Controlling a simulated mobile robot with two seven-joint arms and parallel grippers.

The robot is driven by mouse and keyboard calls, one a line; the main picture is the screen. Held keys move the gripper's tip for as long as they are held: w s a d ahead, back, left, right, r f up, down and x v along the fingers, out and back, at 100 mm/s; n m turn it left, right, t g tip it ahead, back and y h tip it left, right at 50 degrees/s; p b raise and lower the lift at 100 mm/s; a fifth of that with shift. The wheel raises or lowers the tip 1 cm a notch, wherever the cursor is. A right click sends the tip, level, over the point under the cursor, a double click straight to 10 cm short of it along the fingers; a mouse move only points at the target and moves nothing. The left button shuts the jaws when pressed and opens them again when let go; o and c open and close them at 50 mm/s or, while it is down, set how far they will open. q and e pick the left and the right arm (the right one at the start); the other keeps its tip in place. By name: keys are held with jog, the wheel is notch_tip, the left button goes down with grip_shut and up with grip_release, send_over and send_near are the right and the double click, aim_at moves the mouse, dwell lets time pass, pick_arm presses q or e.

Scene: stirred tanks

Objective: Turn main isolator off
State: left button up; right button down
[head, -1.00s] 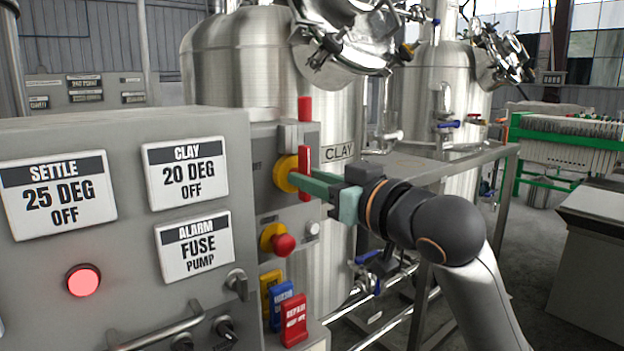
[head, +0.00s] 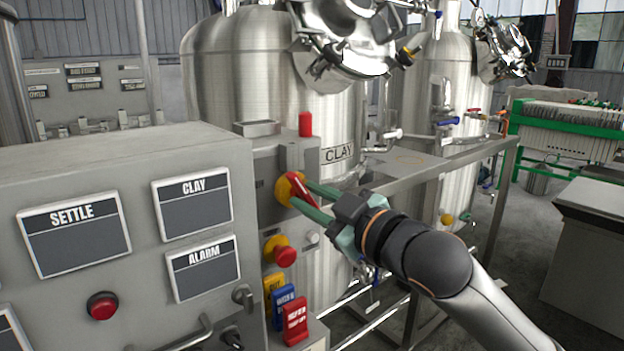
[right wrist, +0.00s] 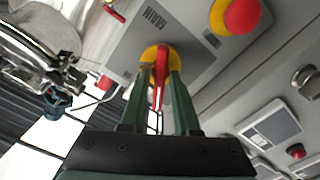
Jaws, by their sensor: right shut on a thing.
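The main isolator (head: 297,190) is a red handle on a yellow round base on the grey box's side panel. Its handle is tilted in the head view. My right gripper (head: 312,198) is shut on the red handle, with its green fingers on either side. In the right wrist view the isolator handle (right wrist: 160,80) lies between the two fingers (right wrist: 160,95), over the yellow base. The display panels SETTLE (head: 75,235), CLAY (head: 193,205) and ALARM (head: 204,268) are dark below their titles. My left gripper is not in view.
A red mushroom button on a yellow base (head: 281,251) sits just below the isolator. Yellow, blue and red tags (head: 295,320) hang lower. A red lamp (head: 102,306) looks unlit. Steel tanks (head: 260,70) and a metal frame (head: 440,165) stand behind my right arm.

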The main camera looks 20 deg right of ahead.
jog(key=shift+r+n+p, duration=0.2)
jog(key=shift+n+p, duration=0.65)
jog(key=shift+n, duration=0.15)
jog(key=shift+n+p, duration=0.45)
jog(key=shift+n, duration=0.05)
jog(key=shift+n+p, duration=0.4)
jog(key=n+p, duration=0.2)
jog(key=shift+n, duration=0.4)
jog(key=shift+f+n+p, duration=0.15)
jog(key=shift+n+p, duration=1)
jog(key=shift+n, duration=0.05)
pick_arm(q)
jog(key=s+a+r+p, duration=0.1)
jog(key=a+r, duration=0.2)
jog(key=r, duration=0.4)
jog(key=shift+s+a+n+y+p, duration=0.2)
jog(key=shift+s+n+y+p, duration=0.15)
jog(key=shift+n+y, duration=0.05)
pick_arm(e)
jog(key=shift+f+n, duration=0.15)
jog(key=shift+n, duration=1.05)
